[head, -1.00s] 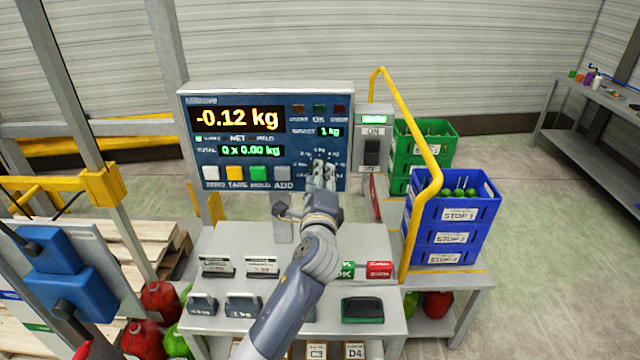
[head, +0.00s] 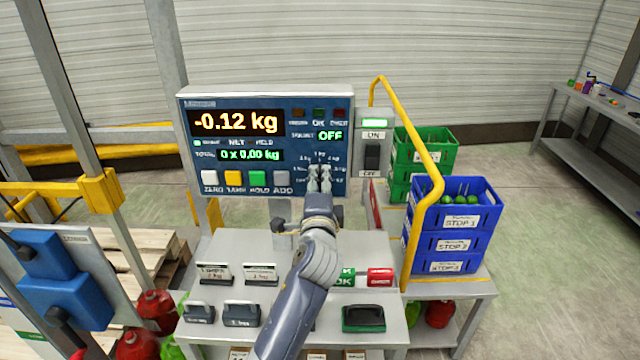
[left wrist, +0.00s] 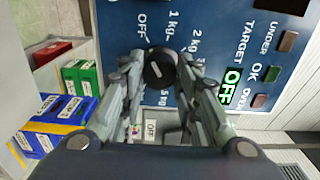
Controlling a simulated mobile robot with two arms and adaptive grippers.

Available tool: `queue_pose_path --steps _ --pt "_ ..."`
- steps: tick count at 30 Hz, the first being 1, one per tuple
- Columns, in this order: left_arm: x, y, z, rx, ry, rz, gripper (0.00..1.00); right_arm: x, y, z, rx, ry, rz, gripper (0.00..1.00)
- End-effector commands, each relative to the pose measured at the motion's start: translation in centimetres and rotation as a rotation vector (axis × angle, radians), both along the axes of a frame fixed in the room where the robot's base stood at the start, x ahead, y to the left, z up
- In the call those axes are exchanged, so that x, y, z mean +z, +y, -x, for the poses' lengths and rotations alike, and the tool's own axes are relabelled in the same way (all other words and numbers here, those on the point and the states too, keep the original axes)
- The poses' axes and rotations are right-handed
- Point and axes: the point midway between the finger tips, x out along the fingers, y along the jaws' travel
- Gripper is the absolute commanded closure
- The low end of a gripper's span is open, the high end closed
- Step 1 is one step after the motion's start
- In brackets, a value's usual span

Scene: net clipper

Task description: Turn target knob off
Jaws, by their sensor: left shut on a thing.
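The scale panel (head: 235,160) stands upright at the back of the bench in the head view. Its target display (head: 330,135) reads OFF, and the left wrist view also shows OFF (left wrist: 231,87). The round black target knob (left wrist: 160,68) sits between the fingertips of my left gripper (head: 319,180), which is shut on it. In the head view the fingers mostly hide the knob. The labels around it in the left wrist view include OFF, 1 kg and 2 kg. My right gripper is not in view.
A power switch box (head: 373,150) adjoins the panel's right side. A yellow rail (head: 422,215) and stacked blue crates (head: 455,222) stand further right. Small weights (head: 240,312) and a green-black pad (head: 363,318) lie on the bench below my arm.

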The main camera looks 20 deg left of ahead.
Motion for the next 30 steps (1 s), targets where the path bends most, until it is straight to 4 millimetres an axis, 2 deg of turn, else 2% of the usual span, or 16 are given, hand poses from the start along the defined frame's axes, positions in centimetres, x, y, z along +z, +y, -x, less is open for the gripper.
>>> queue_pose_path --steps 5,6,8,9,21,26,30 --pt "0.0 -0.1 0.0 -0.001 0.000 0.003 0.94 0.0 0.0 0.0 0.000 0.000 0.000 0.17" --pt "0.0 -0.1 0.0 -0.001 0.000 0.002 0.66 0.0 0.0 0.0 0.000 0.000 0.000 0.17" --pt "0.0 -0.1 0.0 -0.001 0.000 0.002 0.52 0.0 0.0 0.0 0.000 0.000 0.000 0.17" --pt "0.0 -0.1 0.0 -0.001 0.000 0.002 0.50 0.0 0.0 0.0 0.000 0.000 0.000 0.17" --pt "0.0 -0.2 0.5 -0.002 0.000 0.000 0.50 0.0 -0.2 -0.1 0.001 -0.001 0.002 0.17" --pt "-0.1 -0.9 2.8 -0.002 0.002 0.002 0.50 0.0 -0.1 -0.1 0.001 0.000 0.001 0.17" --pt "-0.2 -1.8 5.9 -0.002 0.002 0.004 0.50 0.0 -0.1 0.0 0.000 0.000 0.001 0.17"
